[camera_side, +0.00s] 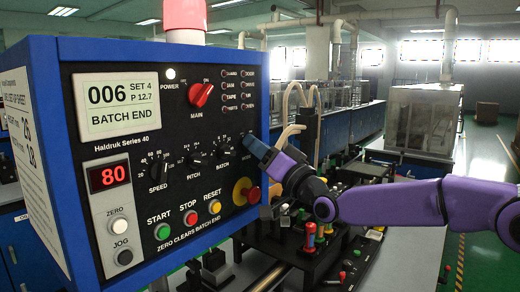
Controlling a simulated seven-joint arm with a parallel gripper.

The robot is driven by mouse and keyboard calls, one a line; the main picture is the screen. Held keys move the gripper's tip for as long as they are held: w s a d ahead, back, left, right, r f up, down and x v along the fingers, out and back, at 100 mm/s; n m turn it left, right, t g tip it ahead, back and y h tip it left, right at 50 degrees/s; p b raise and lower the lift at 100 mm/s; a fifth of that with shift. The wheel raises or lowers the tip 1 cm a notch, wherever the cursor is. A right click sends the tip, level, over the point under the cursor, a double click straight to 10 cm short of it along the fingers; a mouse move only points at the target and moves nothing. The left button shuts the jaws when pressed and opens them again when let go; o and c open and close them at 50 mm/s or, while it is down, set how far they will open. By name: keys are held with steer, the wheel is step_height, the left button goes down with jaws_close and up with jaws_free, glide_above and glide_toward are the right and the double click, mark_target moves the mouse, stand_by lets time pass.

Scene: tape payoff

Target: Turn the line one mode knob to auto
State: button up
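The blue machine's black control panel (135,200) fills the left of the view. A row of black knobs crosses it: the speed knob (157,170), the pitch knob (195,158) and the batch knob (223,146). My gripper (255,147) is at the panel's right edge, level with this row and right of the batch knob. It covers the spot where a further knob would sit, so the mode knob and its setting are hidden. A small label below that spot is too small to read. The fingertips are not clear enough to show whether they are open or shut.
A red main switch (202,95) is above the row. The yellow-based red stop button (247,192) is just below my gripper. Start (162,231), stop (190,218) and reset (214,206) buttons line the bottom. The display (121,104) reads BATCH END. Machinery with coloured handles (310,237) stands below my arm.

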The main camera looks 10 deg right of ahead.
steer(key=shift+c, duration=0.3)
jaws_close()
steer(key=shift+n+y, duration=0.3)
steer(key=shift+n, duration=0.1)
steer(key=n+g+y, duration=0.2)
steer(key=n, duration=0.3)
steer(key=n+g+y, duration=0.2)
steer(key=n, duration=0.4)
steer(key=n+g+y, duration=0.1)
steer(key=n+g, duration=0.1)
steer(key=n, duration=0.3)
steer(key=shift+w+d+n+y, duration=0.15)
steer(key=shift+n+y, duration=0.25)
